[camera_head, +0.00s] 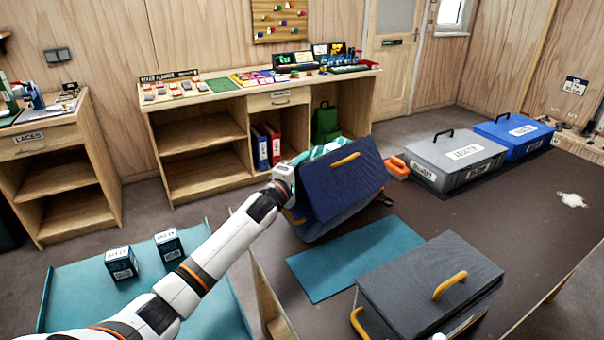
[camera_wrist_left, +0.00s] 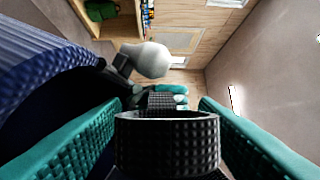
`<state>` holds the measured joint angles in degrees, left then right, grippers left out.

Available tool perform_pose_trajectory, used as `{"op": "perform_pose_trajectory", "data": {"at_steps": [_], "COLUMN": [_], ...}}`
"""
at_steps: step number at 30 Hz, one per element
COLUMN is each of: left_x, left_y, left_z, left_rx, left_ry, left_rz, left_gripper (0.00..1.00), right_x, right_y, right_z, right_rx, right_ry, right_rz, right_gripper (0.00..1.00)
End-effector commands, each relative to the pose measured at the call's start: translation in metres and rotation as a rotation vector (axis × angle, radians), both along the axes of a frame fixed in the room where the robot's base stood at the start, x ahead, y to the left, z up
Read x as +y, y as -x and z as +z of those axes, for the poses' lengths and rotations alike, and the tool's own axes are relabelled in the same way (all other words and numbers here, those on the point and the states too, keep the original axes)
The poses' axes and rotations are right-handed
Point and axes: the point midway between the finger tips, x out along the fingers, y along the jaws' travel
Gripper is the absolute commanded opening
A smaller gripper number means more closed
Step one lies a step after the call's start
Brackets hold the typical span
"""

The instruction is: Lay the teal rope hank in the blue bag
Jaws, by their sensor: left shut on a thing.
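The blue bag (camera_head: 345,190) stands on the dark table, with its navy lid raised and a yellow handle on the lid. The teal rope hank (camera_head: 316,152), with white bands, shows just above the lid's far edge. My left gripper (camera_head: 286,174) is at the bag's left side; its fingertips are hidden behind the lid. In the left wrist view the gripper (camera_wrist_left: 164,116) is shut on the teal hank (camera_wrist_left: 248,140), which runs along both sides of its dark pads. The ribbed blue bag (camera_wrist_left: 40,70) is close at left. I cannot tell whether the hank touches it.
A grey bag (camera_head: 430,285) with yellow handles stands at the front right. A teal mat (camera_head: 355,258) lies between the bags. Grey (camera_head: 455,160) and blue (camera_head: 513,137) boxes and an orange item (camera_head: 397,168) are at the back. The table's right middle is mostly clear.

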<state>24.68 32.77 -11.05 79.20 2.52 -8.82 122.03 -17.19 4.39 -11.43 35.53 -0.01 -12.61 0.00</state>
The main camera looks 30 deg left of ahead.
Motion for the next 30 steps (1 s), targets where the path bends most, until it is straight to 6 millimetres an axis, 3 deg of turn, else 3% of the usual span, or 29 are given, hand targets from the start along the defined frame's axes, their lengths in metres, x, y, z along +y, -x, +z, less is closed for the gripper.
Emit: {"op": "perform_pose_trajectory", "data": {"at_steps": [1, 8, 9, 13, 24, 30], "left_x": [-0.004, -0.005, -0.005, -0.005, -0.005, -0.004], "left_y": [0.003, 0.002, 0.002, 0.002, 0.004, 0.027], "left_z": [-0.031, -0.031, -0.031, -0.032, -0.034, -0.028], "left_rx": [0.051, 0.052, 0.052, 0.052, 0.055, 0.042], "left_ry": [-0.004, -0.003, -0.003, -0.002, 0.006, 0.006], "left_rz": [0.001, 0.0, 0.0, 0.0, 0.001, 0.0], "left_gripper": [0.23, 0.23, 0.56, 0.76, 0.78, 0.78], "right_x": [0.0, -0.001, -0.001, -0.002, -0.003, -0.003], "right_y": [0.0, 0.0, 0.0, 0.0, 0.0, 0.0], "right_z": [-0.005, -0.005, -0.005, -0.005, -0.005, -0.008], "right_rx": [0.0, 0.0, 0.0, -0.001, 0.0, 0.0], "right_ry": [0.0, 0.001, 0.001, 0.003, 0.004, 0.004], "right_rz": [0.0, 0.001, 0.001, 0.002, 0.002, 0.003], "right_gripper": [0.41, 0.41, 0.41, 0.41, 0.41, 0.41]}}
